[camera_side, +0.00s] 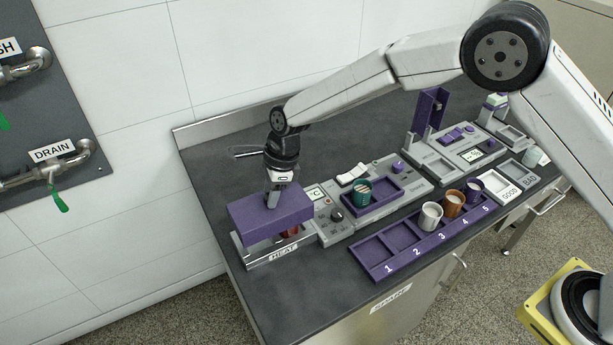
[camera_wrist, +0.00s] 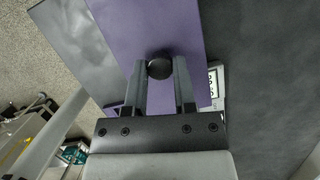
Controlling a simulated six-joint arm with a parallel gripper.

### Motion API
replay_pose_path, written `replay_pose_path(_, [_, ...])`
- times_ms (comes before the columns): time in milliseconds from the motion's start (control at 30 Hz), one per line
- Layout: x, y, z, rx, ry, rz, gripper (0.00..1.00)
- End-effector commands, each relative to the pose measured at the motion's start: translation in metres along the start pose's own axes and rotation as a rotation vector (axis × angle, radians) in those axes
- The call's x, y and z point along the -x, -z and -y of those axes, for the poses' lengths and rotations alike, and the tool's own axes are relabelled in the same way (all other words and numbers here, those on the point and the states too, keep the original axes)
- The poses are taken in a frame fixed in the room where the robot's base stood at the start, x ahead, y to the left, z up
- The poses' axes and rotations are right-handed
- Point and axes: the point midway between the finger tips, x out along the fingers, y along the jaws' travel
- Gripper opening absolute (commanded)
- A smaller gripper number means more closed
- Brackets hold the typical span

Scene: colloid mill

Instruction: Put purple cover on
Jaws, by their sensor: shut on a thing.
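The purple cover (camera_side: 262,216) is a box-shaped lid over the station labelled HEAT (camera_side: 284,254) at the left end of the bench. My gripper (camera_side: 273,198) is above the cover, shut on its knob. In the wrist view the round black knob (camera_wrist: 160,67) sits between the two fingers of my gripper (camera_wrist: 160,75), and the purple top (camera_wrist: 150,25) spreads beyond it. The cover appears raised, with a gap under its near side. A red object (camera_side: 290,231) shows partly beneath its right end. Whether the cover touches the station anywhere I cannot tell.
Right of the cover is a grey control unit (camera_side: 328,218), then a shaking station with a green cup (camera_side: 363,192). A purple numbered rack (camera_side: 383,270) in front holds white, orange and purple cups. The bench (camera_side: 285,315) is clear at the front left.

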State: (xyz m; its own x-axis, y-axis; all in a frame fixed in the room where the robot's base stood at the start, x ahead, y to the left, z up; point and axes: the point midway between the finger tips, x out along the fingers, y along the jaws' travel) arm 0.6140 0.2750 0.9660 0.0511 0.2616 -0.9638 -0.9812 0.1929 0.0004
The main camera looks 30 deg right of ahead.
Motion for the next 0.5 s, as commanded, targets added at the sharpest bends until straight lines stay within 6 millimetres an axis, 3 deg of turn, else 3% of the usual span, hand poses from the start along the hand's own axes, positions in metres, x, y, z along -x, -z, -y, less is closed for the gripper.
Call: replay_pose_path(500, [-0.034,0.009,0.0,0.0,0.001,0.0,0.0])
